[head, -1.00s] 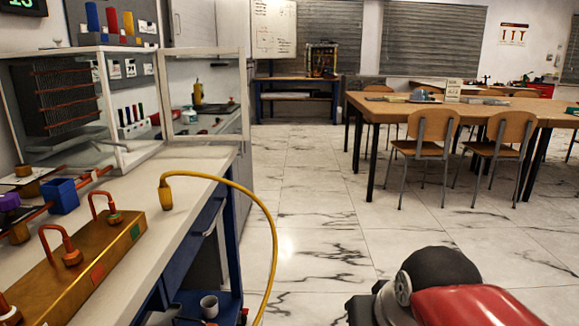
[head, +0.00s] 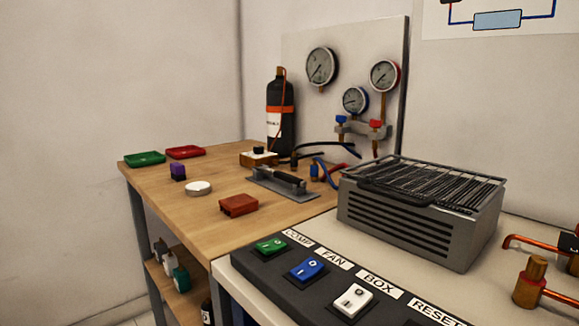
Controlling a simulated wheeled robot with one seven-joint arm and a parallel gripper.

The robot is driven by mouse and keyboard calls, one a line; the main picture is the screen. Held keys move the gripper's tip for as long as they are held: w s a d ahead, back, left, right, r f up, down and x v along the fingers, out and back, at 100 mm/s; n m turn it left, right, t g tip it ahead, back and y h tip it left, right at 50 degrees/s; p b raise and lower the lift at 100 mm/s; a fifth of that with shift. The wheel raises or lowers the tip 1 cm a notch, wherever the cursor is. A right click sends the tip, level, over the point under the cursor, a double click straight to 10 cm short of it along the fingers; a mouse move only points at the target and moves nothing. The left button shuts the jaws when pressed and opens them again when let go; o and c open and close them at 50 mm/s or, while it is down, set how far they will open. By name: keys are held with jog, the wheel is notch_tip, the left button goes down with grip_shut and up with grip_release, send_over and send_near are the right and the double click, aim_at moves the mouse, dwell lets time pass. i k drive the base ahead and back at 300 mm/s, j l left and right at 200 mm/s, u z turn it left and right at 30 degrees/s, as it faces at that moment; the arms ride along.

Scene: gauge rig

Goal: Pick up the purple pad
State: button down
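The purple pad (head: 178,169) is a small block with a purple upper part and a dark lower part. It sits upright on the wooden bench top (head: 222,178), near the bench's left side. A green tray (head: 145,159) is just behind it to the left, and a white round disc (head: 198,188) is in front of it to the right. Nothing covers the pad. My gripper is not in view.
A red tray (head: 185,152), a red-brown block (head: 238,205), a grey tool on a plate (head: 284,183) and a black bottle (head: 280,115) share the bench. A switch panel (head: 330,285) and a slatted grey box (head: 420,212) stand nearer, at the right.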

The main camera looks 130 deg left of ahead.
aim_at(177, 169)
jog(key=u, duration=4.8)
